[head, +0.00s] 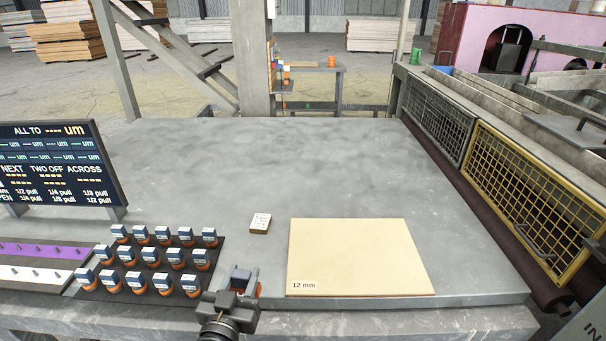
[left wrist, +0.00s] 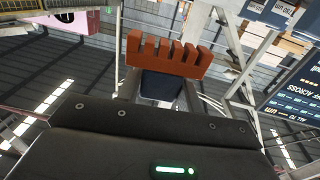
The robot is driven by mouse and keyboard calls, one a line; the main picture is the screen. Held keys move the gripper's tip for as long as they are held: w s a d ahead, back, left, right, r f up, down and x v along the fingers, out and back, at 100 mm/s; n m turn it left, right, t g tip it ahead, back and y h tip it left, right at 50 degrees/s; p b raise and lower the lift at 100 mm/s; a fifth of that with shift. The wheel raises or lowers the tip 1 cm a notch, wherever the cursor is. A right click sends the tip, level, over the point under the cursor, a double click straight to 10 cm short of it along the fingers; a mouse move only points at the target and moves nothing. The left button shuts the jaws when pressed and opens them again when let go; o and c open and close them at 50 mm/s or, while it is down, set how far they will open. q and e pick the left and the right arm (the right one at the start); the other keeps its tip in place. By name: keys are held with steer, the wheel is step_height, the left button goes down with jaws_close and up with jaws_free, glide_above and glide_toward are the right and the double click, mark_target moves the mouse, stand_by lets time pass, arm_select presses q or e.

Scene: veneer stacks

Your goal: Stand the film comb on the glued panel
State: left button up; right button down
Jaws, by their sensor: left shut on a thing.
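The film comb (left wrist: 165,55) shows in the left wrist view as an orange-brown toothed bar with a dark blue handle. My left gripper (left wrist: 160,98) is shut on this handle, and the toothed bar sticks out beyond the jaws. In the head view my left gripper (head: 242,281) is at the front of the table, just left of the glued panel and apart from it; it largely hides the comb there. The glued panel (head: 358,256) is a flat beige sheet marked "12 mm" lying at the front right of the table, its top bare. My right gripper is not in view.
Several blue and orange combs stand in rows on a dark mat (head: 135,271) left of my gripper. A small white-topped block (head: 260,223) lies behind it. A display board (head: 55,165) stands at the left. A yellow mesh guard (head: 525,195) borders the right. The table's back is clear.

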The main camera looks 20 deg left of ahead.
arm_select(q)
steer(key=w+d+r+m+h, duration=0.2)
steer(key=w+d+r+h, duration=0.1)
steer(key=w+d+r, duration=0.1)
steer(key=shift+w+d+r, duration=0.2)
steer(key=shift+w+d, duration=0.35)
steer(key=shift+w, duration=0.5)
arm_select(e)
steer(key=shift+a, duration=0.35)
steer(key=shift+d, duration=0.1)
arm_select(q)
steer(key=s+a+f+n+y, duration=0.1)
steer(key=s+a, duration=0.1)
steer(key=s+a+f+n+y, duration=0.1)
steer(key=s+a+y, duration=0.1)
steer(key=s+a, duration=0.1)
steer(key=s+a+f+n+y, duration=0.1)
steer(key=s+a+y, duration=0.1)
steer(key=a, duration=0.1)
steer(key=shift+s+a+n+g, duration=0.2)
steer(key=shift+s+n+g, duration=0.1)
steer(key=shift+a, duration=0.1)
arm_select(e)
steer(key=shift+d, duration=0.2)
